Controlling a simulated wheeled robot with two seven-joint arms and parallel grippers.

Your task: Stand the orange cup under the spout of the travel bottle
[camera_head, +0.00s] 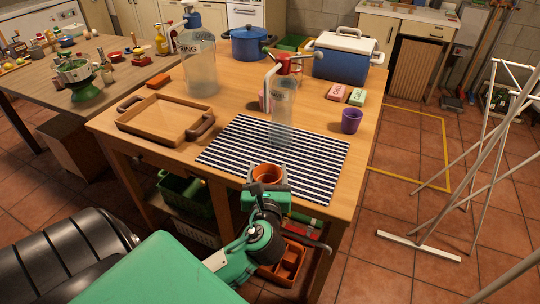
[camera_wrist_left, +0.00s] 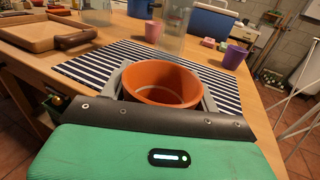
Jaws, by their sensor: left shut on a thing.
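The orange cup (camera_head: 268,174) is held upright in my left gripper (camera_head: 268,180) at the front edge of the striped mat (camera_head: 225,155). In the left wrist view the orange cup (camera_wrist_left: 163,84) sits between the two grey fingers, its open mouth up and empty. I cannot tell whether its base touches the mat. A clear bottle (camera_head: 282,118), which looks like the travel bottle, stands upright on the mat behind the cup, apart from it. The lower part of the clear bottle (camera_wrist_left: 172,38) also shows in the left wrist view. Its spout is hard to make out. My right gripper is out of view.
A wooden tray (camera_head: 160,120) lies left of the mat. A purple cup (camera_head: 351,120) stands right of the bottle, with pink (camera_head: 338,92) and green (camera_head: 357,97) boxes behind. A cooler (camera_head: 345,58), blue pot (camera_head: 250,43) and large pump jug (camera_head: 199,70) stand farther back. The mat's front right is clear.

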